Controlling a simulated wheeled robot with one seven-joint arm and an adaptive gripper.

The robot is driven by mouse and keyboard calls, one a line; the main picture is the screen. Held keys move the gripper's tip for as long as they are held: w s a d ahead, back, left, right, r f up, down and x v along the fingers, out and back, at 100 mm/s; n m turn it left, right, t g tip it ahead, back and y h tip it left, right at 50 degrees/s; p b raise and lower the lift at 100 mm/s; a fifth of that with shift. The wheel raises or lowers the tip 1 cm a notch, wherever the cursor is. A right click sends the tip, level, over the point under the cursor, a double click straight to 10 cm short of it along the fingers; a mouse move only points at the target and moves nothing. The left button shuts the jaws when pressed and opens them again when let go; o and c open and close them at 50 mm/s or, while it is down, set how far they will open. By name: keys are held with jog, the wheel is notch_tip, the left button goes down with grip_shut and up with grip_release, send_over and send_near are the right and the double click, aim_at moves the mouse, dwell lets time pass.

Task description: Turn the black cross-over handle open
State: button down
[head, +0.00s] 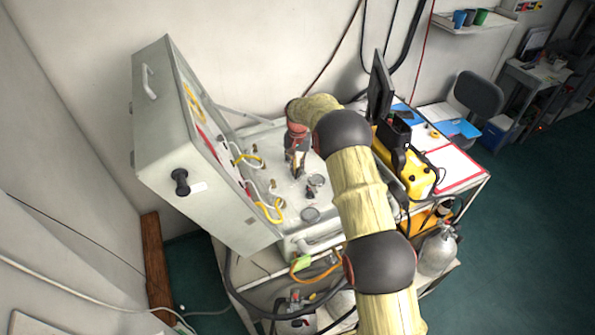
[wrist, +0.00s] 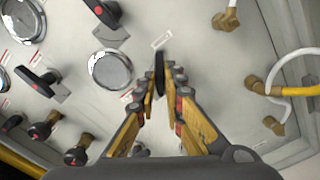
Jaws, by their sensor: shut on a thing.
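A thin black handle (wrist: 159,72) stands up from the grey panel (wrist: 200,70) in the wrist view, seen nearly edge-on. A small white label lies just above it, too small to read. My gripper (wrist: 160,88) is shut on this handle, with one finger on each side of it. In the head view my gripper (head: 298,168) reaches down to the panel (head: 290,203) inside the open grey case, and the held handle cannot be made out there. The handle's base is partly hidden by the fingers.
Other black handles (wrist: 38,82) and round gauges (wrist: 110,70) sit to the left in the wrist view. Brass fittings (wrist: 228,20) with white hoses are to the right. The raised case lid (head: 190,150) stands left of my arm; a yellow case (head: 405,175) is to the right.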

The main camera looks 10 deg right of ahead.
jog(key=n+b, duration=0.1)
jog(key=n, duration=0.3)
jog(key=shift+w+r+n+b, duration=0.1)
jog(key=shift+n+b, duration=0.25)
jog(key=shift+n, duration=0.85)
jog(key=c, duration=2)
grip_release()
jog(key=shift+o, duration=0.5)
notch_tip(320, 180, up, 12)
